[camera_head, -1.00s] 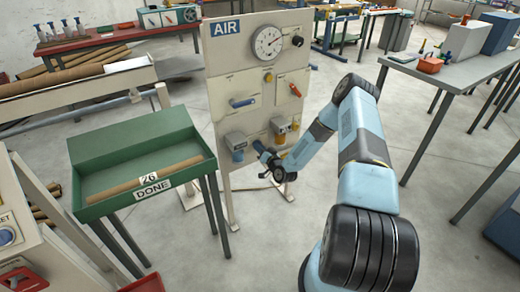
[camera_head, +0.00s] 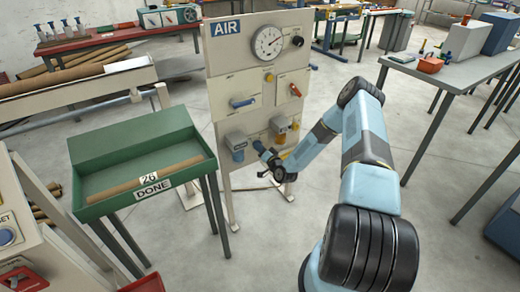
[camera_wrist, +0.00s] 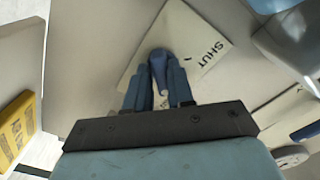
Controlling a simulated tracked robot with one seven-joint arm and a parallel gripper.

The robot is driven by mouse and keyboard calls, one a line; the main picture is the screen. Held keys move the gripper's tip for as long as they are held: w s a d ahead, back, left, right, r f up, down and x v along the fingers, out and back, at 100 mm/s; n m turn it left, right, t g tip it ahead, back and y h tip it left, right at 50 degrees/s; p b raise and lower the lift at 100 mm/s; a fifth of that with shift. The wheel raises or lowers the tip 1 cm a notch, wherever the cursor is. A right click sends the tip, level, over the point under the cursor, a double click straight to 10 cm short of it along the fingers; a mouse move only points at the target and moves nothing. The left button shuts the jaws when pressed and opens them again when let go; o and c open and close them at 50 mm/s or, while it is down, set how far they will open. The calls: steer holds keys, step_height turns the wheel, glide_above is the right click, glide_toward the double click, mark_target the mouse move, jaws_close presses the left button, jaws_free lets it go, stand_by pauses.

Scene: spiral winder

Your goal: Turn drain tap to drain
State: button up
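The drain tap (camera_wrist: 158,66) is a small blue lever on a pale plate with the word SHUT beside it in the wrist view. My gripper (camera_wrist: 158,80) has one finger on each side of the lever, and both fingertips appear to press against it. In the head view my gripper (camera_head: 258,146) is at the lower part of the AIR panel (camera_head: 222,80), just right of a grey unit with a blue bowl (camera_head: 236,145). My fingers hide the tap there.
The panel also carries a gauge (camera_head: 269,42), a black knob (camera_head: 297,41), a blue handle (camera_head: 243,103), a red lever (camera_head: 295,90) and an amber-bowled unit (camera_head: 281,126). A green DONE tray (camera_head: 130,143) stands to the left. A grey table (camera_head: 450,75) stands right.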

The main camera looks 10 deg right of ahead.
steer(key=o, duration=0.4)
steer(key=shift+s, duration=0.1)
steer(key=v, duration=1.3)
steer(key=shift+s+d, duration=0.15)
steer(key=shift+s, duration=0.1)
